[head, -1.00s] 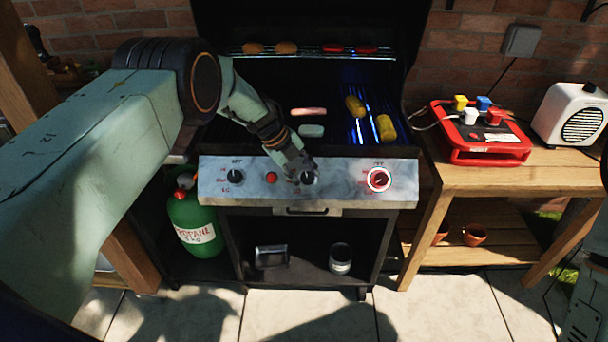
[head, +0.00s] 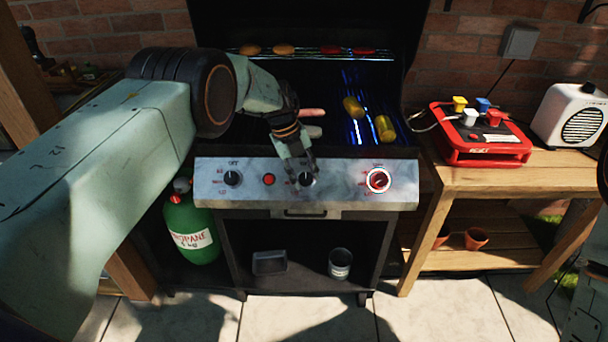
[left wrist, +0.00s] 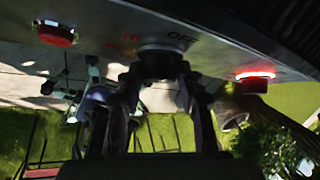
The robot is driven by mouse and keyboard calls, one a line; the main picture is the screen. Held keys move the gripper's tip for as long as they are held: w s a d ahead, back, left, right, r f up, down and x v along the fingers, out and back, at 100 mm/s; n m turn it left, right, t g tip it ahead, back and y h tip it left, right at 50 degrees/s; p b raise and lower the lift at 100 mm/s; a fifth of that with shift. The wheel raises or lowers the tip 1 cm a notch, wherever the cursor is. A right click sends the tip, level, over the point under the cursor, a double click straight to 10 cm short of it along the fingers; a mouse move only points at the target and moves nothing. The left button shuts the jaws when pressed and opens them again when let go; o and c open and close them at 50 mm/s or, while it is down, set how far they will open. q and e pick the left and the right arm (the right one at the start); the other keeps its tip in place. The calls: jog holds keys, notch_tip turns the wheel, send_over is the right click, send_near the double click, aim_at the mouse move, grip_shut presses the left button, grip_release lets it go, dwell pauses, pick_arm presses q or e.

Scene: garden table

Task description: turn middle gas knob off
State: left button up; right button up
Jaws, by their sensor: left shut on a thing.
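The grill's front panel (head: 335,195) carries a left knob (head: 232,178), a middle knob (head: 308,179) and a right knob (head: 378,180) with a lit red ring. My left gripper (head: 303,177) reaches down from above and is shut on the middle knob, partly covering it. In the left wrist view the dark middle knob (left wrist: 160,60) sits between the two fingers of the gripper (left wrist: 160,88), with OFF printed beside it. The direction the middle knob points is too hidden to tell. My right gripper is out of view.
Corn (head: 385,128) and other food lie on the grill above blue flames at the right. A red button (head: 269,180) sits left of the middle knob. A green propane bottle (head: 190,228) stands at lower left. A wooden side table (head: 540,175) stands at the right.

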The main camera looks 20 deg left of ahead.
pick_arm(q)
jog(key=shift+s+d+f, duration=0.1)
jog(key=o, duration=1.2)
jog(key=shift+c, duration=0.2)
jog(key=shift+a+r, duration=0.2)
jog(key=shift+r, duration=0.25)
jog(key=v, duration=1.1)
jog(key=shift+r, duration=0.1)
